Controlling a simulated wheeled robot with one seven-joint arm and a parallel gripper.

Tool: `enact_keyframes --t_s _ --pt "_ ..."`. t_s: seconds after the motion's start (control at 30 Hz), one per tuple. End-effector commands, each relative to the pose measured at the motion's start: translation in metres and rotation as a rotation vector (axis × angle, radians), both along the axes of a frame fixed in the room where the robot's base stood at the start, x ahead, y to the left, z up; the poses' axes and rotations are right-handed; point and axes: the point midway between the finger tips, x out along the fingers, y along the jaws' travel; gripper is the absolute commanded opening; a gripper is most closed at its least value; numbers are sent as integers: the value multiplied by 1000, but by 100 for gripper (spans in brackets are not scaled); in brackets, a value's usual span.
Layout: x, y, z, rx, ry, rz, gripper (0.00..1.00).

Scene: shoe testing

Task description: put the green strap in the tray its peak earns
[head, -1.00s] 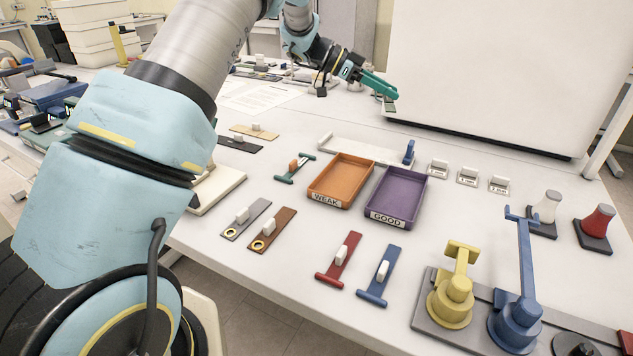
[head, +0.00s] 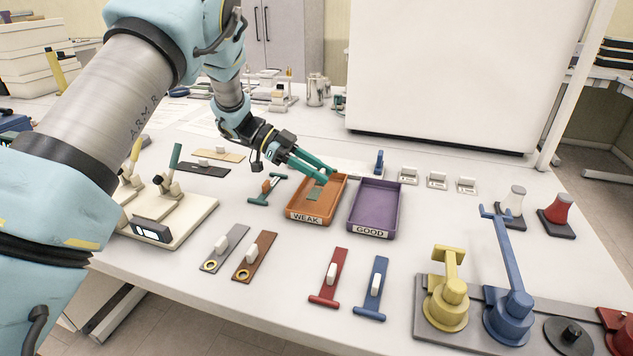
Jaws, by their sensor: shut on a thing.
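My gripper (head: 326,177) is shut on a small flat grey-green piece, which I take as the green strap (head: 315,192). The strap hangs below the fingertips over the orange tray (head: 336,206) labelled WEAK. The fingers hide part of the strap, and I cannot tell whether it touches the tray floor. The purple tray (head: 362,231) labelled GOOD stands just to the right and is empty. A dark teal T-shaped piece with an orange block (head: 266,189) lies on the table left of the orange tray.
Grey (head: 212,262) and brown (head: 257,254) straps lie in front, with red (head: 329,275) and blue (head: 372,292) T-shaped ones to their right. Yellow (head: 446,300) and blue (head: 511,322) fixtures stand front right. A pale lever-clamp base (head: 180,222) stands left.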

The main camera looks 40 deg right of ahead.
Motion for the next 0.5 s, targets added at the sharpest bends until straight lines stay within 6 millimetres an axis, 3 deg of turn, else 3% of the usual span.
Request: enact_keyframes --t_s 0.3,0.5 --pt "0 0 -36 2 1 2 0" --pt "0 0 -37 -1 0 2 0"
